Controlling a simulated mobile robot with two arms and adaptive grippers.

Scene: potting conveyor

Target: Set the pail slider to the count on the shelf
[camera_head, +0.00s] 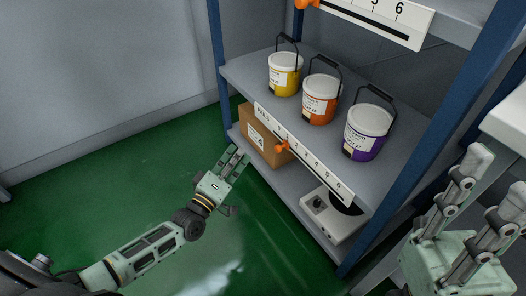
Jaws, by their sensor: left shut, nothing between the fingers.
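Three pails stand upright on the middle shelf (262,75): a yellow one (284,82), an orange one (319,108) and a purple one (364,141). A white number strip (318,172) runs along that shelf's front edge. Its orange slider knob (282,147) sits toward the strip's left, low-number end; its exact number is too small to read. My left gripper (240,152) is shut and empty, in front of and left of the knob, apart from it. My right gripper (492,180) is open at the lower right, its fingers apart, away from the slider.
Another strip (385,22) with an orange knob (307,4) is on the shelf above. A cardboard box (263,135) and a white device (329,218) stand on the lower shelf. Blue posts (405,160) frame the shelves. The green floor (150,150) at left is clear.

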